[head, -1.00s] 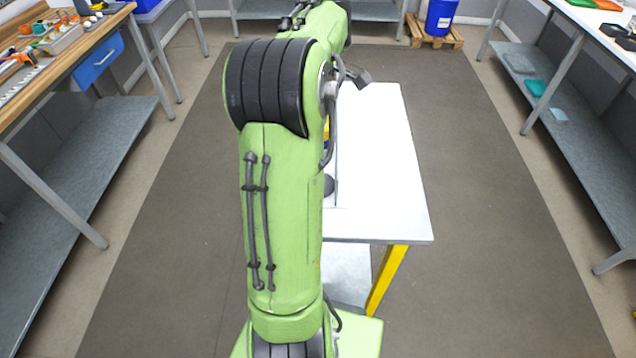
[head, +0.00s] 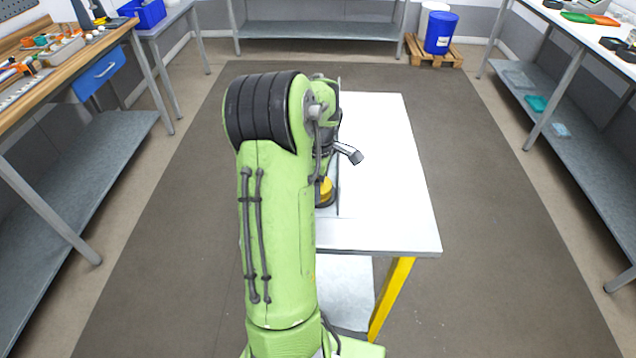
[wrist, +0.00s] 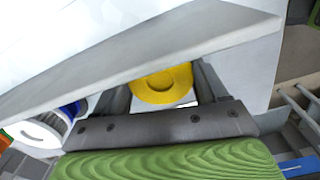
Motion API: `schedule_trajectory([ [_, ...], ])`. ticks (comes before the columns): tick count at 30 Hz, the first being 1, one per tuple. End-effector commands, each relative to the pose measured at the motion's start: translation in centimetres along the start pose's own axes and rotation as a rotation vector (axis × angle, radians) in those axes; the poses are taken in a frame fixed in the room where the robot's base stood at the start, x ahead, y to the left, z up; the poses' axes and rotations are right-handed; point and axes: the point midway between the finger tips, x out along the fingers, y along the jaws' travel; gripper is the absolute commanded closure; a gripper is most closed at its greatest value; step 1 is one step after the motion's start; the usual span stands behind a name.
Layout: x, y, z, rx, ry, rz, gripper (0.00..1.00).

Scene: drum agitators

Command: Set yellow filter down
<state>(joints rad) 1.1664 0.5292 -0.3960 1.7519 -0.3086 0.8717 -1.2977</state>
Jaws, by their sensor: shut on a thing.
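Part of the filter is hidden by a pale slab edge crossing that view. In the head view a yellow part (head: 325,190) with a dark base shows just right of my green arm, over the left part of the white table (head: 390,190). My arm hides the rest, and I cannot tell whether it touches the table top.
The right side of the white table is clear. A thin dark upright piece stands beside the yellow part. Workbenches line the left (head: 70,70) and right (head: 590,50). A blue drum (head: 441,33) stands on a pallet at the back.

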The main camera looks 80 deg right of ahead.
Motion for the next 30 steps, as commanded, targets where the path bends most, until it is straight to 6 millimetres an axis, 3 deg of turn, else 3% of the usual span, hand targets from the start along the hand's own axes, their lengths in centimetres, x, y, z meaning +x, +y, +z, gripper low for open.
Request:
schedule_trajectory([
  [4,0.4,0.0,0.0,0.000,0.000,0.000,0.61],
  [5,0.3,0.0,0.0,0.000,0.000,0.000,0.23],
  [9,0.2,0.0,0.0,0.000,0.000,0.000,0.02],
  [17,0.1,0.0,0.0,0.000,0.000,0.000,0.02],
  [20,-0.8,0.1,0.0,0.000,0.001,0.002,0.02],
  [30,-9.6,0.1,0.0,0.000,0.000,0.003,0.02],
])
